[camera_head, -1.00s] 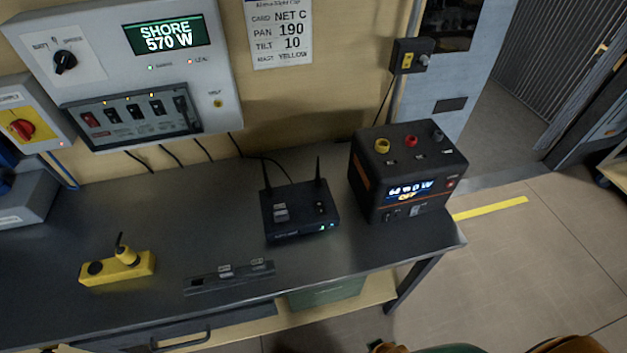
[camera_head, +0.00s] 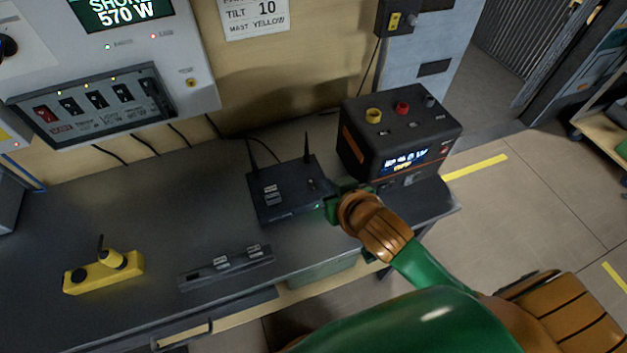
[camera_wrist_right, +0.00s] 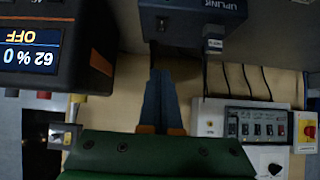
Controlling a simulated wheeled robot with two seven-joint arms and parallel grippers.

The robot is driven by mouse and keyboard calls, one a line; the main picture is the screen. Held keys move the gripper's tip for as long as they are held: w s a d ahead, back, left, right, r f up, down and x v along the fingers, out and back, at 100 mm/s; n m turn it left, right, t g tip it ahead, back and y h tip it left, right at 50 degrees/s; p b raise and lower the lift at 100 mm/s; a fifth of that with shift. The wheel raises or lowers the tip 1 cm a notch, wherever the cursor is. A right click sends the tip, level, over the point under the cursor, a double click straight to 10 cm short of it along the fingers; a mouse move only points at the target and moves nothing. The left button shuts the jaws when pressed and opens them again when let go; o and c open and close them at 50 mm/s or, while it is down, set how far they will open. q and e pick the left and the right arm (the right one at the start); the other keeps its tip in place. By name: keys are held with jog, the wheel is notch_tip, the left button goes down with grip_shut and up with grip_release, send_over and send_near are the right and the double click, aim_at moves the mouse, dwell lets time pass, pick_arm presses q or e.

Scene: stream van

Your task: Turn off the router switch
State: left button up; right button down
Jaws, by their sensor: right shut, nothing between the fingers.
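The black router (camera_head: 283,205) with two antennas stands on the dark bench in the head view. A small switch (camera_head: 312,185) shows on the right part of its top; I cannot read its position. My right gripper (camera_head: 332,204) is at the router's right front corner, shut and empty; whether it touches the router is unclear. In the right wrist view, the shut blue fingers (camera_wrist_right: 161,82) point towards the router (camera_wrist_right: 185,32), which shows upside down with an "UPLINK" label. My left gripper is not in view.
A black power station (camera_head: 395,140) stands close to the right of the router and my right gripper. A dark strip (camera_head: 228,268) and a yellow socket block (camera_head: 90,279) lie to the front left. A grey panel (camera_head: 200,90) hangs on the wall behind. Bare bench lies left of the router.

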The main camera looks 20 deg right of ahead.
send_over(311, 183)
jog(key=s, duration=0.2)
notch_tip(311, 183, down, 6)
jog(key=shift+d+f+b, duration=0.1)
jog(key=shift+f+b, duration=0.1)
jog(key=shift+b, duration=0.2)
notch_tip(311, 183, down, 3)
jog(key=shift+w+r, duration=0.1)
jog(key=shift+r, duration=0.05)
jog(key=shift+f, duration=0.6)
jog(key=shift+w+f, duration=0.15)
jog(key=shift+f, duration=0.05)
jog(key=shift+w, duration=0.15)
jog(key=shift+w+r, duration=0.25)
jog(key=shift+w, duration=0.4)
